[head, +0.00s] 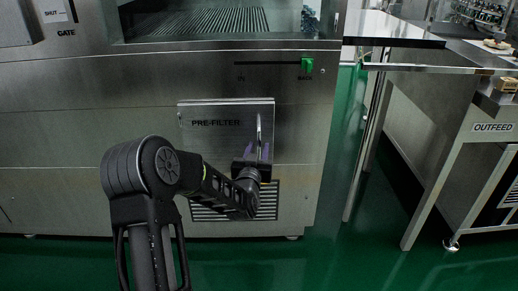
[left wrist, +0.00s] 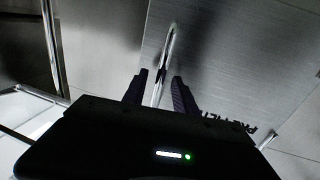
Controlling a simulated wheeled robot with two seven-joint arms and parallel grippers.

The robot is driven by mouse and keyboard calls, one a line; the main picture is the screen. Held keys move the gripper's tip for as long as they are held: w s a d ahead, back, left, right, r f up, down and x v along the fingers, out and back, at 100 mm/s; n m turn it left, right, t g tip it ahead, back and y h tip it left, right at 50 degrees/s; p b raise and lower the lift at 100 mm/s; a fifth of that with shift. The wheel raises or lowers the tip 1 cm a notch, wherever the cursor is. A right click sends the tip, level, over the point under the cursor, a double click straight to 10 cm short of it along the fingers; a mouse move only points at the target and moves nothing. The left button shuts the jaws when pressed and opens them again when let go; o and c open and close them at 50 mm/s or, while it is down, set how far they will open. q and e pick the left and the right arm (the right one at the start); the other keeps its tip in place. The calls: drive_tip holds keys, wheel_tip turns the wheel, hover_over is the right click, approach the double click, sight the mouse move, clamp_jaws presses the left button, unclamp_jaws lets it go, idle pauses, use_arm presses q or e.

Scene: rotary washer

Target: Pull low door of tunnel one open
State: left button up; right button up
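The low door is a square steel panel marked PRE-FILTER (head: 205,140) on the lower front of the washer; it looks shut against the cabinet. Its upright bar handle (head: 258,130) is near the panel's right side. My left gripper (head: 257,152) is at the lower part of this handle. In the left wrist view the handle (left wrist: 168,45) runs between the two dark fingers of my left gripper (left wrist: 160,78), with a visible gap on at least the right side. The fingers are apart and not closed on the bar. My right gripper is not in view.
A vent grille (head: 267,200) is below the panel. A green switch (head: 307,66) is above right. A steel table (head: 405,55) and the outfeed stand (head: 490,127) are at the right. The green floor (head: 320,255) in front is clear.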

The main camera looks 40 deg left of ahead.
use_arm(q)
drive_tip(key=shift+x, duration=1)
drive_tip(key=shift+c, duration=0.3)
clamp_jaws()
idle(0.4)
